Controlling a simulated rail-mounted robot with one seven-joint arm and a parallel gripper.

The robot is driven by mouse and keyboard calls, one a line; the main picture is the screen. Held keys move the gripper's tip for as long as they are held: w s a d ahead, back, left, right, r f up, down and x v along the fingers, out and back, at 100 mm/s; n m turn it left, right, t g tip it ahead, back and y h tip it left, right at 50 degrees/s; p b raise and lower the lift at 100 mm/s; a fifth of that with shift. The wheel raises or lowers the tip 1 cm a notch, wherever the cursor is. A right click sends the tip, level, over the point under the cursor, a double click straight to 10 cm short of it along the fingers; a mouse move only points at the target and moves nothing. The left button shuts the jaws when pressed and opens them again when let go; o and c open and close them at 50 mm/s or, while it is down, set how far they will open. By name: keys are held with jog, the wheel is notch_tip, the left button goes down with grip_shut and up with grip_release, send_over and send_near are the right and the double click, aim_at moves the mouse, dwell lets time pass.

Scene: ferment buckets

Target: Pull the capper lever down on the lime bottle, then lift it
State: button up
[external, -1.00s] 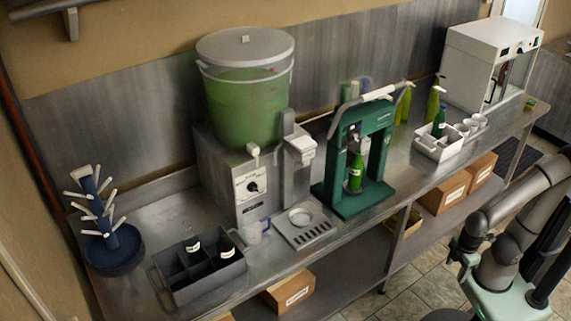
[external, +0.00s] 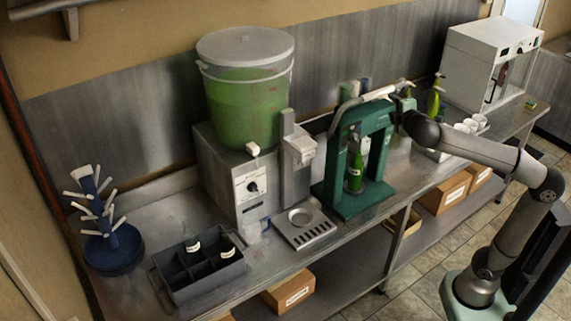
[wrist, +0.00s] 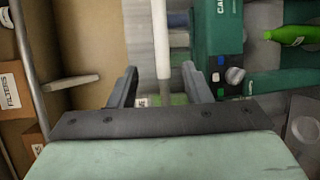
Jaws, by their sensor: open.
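The green capper (external: 335,165) stands on the steel counter, and its front also shows at the right of the wrist view (wrist: 222,45). A bright green bottle (external: 355,180) stands upright inside the capper frame; it lies sideways in the wrist picture (wrist: 290,35). The capper lever (external: 378,93) is raised, with a pale grip. In the wrist view a pale rod, apparently this lever (wrist: 161,55), runs between my fingers. My gripper (wrist: 160,85) is open around or just above it, with no clear contact. In the external view my wrist partly hides the gripper (external: 404,102).
A large green bucket (external: 245,110) on a dispenser stands left of the capper. A dark crate (external: 200,275) and a blue drying rack (external: 105,240) are farther left. A yellow-green bottle (external: 434,100) and a white cabinet (external: 480,60) are behind my arm.

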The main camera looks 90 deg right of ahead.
aim_at(377, 95)
jog(key=p+x, duration=0.3)
jog(key=x, duration=1.3)
jog(key=shift+f, duration=0.15)
grip_shut()
jog(key=shift+f, duration=0.1)
